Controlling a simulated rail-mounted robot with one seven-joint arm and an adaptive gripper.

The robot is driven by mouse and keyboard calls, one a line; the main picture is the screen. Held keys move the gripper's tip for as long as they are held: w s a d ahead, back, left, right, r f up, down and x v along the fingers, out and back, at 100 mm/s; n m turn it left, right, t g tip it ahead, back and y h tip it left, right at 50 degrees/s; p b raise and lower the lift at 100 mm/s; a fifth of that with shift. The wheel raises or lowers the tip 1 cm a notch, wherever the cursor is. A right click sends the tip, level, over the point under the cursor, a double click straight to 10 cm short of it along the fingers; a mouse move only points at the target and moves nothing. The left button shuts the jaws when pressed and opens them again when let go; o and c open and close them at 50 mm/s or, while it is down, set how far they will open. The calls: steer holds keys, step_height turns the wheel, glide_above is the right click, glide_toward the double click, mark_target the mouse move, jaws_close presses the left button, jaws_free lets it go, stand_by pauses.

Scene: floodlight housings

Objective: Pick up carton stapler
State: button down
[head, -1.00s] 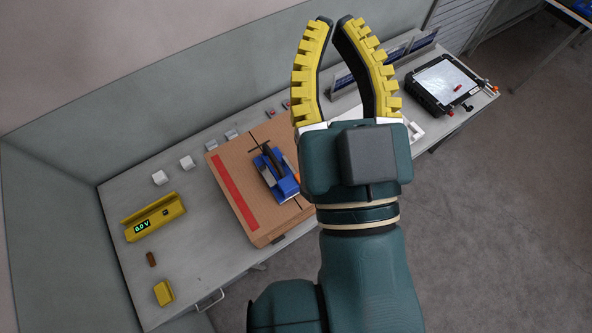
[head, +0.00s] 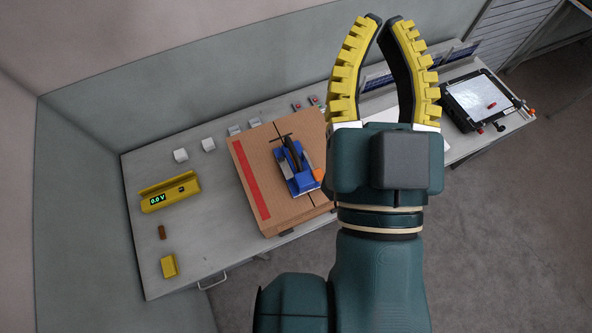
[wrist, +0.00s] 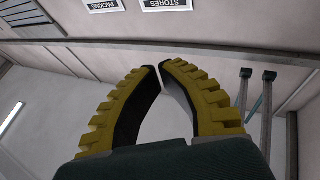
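The carton stapler (head: 301,184), a blue tool with a dark handle, lies on top of the brown carton (head: 262,203) in the head view. Its right end, by a small orange part, is close to my arm in the picture. My gripper (head: 383,19) is raised above the bench with its yellow ribbed fingers pointing up the picture. In the wrist view my gripper (wrist: 158,67) faces the wall, and the stapler is not in that view.
The carton has a red strip and stands on a grey bench (head: 215,237). To the left are a yellow meter (head: 170,192) reading 0.0 V, a yellow block (head: 169,266), a brown piece (head: 162,232) and white blocks (head: 181,155). A black-framed panel (head: 482,98) lies at the right end.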

steer(key=c, duration=0.8)
jaws_free()
steer(key=shift+c, duration=0.2)
